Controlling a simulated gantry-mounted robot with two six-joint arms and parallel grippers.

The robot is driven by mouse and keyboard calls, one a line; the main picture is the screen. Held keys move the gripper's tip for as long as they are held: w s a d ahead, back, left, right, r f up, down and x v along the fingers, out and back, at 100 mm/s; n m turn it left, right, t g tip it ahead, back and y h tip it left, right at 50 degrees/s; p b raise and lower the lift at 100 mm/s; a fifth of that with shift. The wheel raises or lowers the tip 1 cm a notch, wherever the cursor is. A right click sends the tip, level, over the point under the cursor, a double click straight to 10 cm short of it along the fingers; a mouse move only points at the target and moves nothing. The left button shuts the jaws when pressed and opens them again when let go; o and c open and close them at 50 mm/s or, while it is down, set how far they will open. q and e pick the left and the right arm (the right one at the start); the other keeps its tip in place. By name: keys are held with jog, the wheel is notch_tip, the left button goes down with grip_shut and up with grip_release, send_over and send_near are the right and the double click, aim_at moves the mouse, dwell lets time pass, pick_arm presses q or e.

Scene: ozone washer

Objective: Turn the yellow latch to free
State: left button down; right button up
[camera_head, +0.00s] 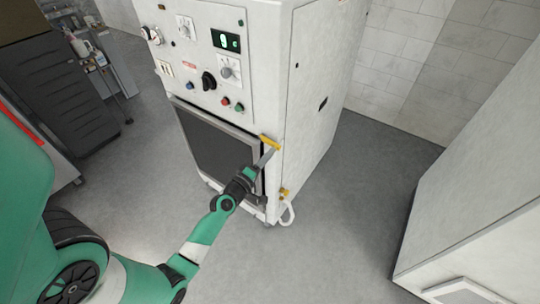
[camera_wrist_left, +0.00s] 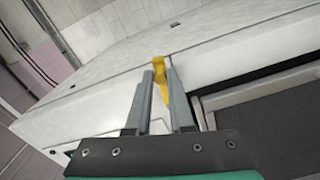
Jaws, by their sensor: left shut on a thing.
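The yellow latch (camera_head: 269,142) sits at the upper right corner of the dark door (camera_head: 215,145) on the white washer cabinet (camera_head: 312,95). My left gripper (camera_head: 266,156) reaches it from the front. In the left wrist view, the latch (camera_wrist_left: 161,80) lies between the two grey fingers of the left gripper (camera_wrist_left: 160,82), which are shut on it. Part of the latch is hidden by the fingers. A second yellow latch (camera_head: 284,193) shows lower on the cabinet, near a white hose. My right gripper is not in view.
The cabinet front carries a control panel (camera_head: 205,60) with knobs, buttons and a green display. A large white box-like unit (camera_head: 470,190) stands at the right. Grey floor (camera_head: 345,225) is clear between them. A dark cabinet (camera_head: 55,85) and a cart stand at the left.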

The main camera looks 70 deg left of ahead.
pick_arm(q)
jog(key=shift+r+n+p, duration=0.35)
jog(key=shift+r+n, duration=0.1)
jog(key=shift+n, duration=0.25)
jog(key=c, duration=0.8)
grip_release()
jog(key=shift+s, duration=0.1)
jog(key=b+v, duration=0.2)
jog(key=v, duration=0.9)
jog(key=shift+s+d, duration=0.15)
jog(key=shift+d, duration=0.05)
